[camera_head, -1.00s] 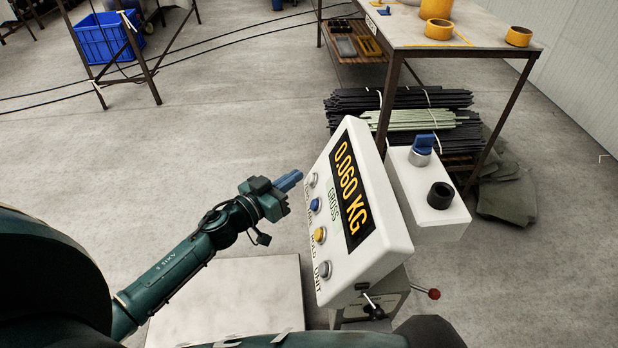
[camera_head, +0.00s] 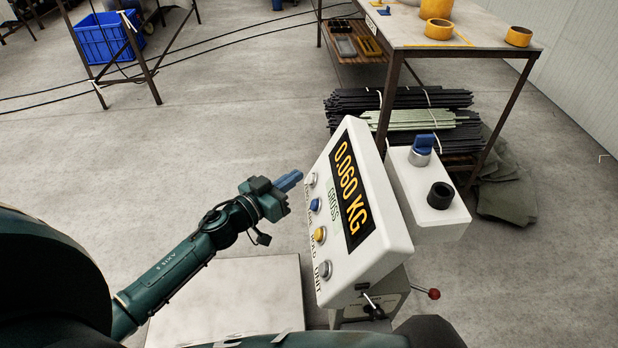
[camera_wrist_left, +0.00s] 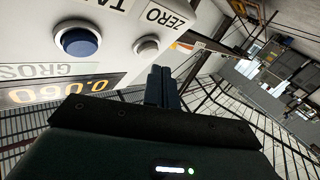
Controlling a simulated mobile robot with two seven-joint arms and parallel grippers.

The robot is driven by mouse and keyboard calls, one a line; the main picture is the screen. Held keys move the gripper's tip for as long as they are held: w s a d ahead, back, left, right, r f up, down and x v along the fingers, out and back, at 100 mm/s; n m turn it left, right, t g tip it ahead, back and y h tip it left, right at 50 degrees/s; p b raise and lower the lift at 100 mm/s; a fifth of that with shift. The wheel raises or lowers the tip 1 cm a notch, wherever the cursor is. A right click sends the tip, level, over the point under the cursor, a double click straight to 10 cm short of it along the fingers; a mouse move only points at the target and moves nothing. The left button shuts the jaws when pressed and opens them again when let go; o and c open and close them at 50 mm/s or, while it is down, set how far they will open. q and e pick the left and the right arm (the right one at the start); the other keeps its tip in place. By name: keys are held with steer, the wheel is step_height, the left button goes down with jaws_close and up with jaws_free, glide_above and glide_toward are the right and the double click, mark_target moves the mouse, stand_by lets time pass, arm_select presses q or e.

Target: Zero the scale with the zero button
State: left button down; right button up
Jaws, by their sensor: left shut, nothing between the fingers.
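The scale's white indicator box (camera_head: 381,222) stands tilted right of my left gripper. Its display (camera_head: 349,193) reads 0.060 KG, with GROSS beneath. Along its left edge are a grey top button (camera_head: 311,179), a blue one (camera_head: 315,204), a yellow one (camera_head: 320,234) and a grey bottom one (camera_head: 324,269). In the left wrist view the grey button (camera_wrist_left: 146,46) is labelled ZERO, beside the blue button (camera_wrist_left: 77,41). My left gripper (camera_head: 290,180) is shut and empty, its blue fingertips close to the zero button; contact cannot be made out. My right gripper is not in view.
The scale's flat platform (camera_head: 236,300) lies below my left arm. A white box (camera_head: 428,200) with a blue knob and black socket adjoins the indicator. A workbench (camera_head: 455,22) with yellow rolls stands behind, bundled rods (camera_head: 410,112) beneath it.

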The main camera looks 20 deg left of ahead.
arm_select(q)
steer(key=shift+d, duration=0.1)
steer(key=shift+w+d+f, duration=0.2)
steer(key=shift+d, duration=0.05)
steer(key=shift+d, duration=0.1)
stand_by(0.5)
steer(key=shift+w+d+f, duration=0.15)
steer(key=shift+d+f, duration=0.1)
steer(key=shift+d, duration=0.05)
stand_by(0.5)
steer(key=shift+a+r, duration=0.1)
steer(key=shift+s+a+r+p, duration=0.3)
steer(key=shift+s+a+p, duration=0.05)
steer(key=shift+a+p, duration=0.3)
steer(key=shift+r, duration=0.1)
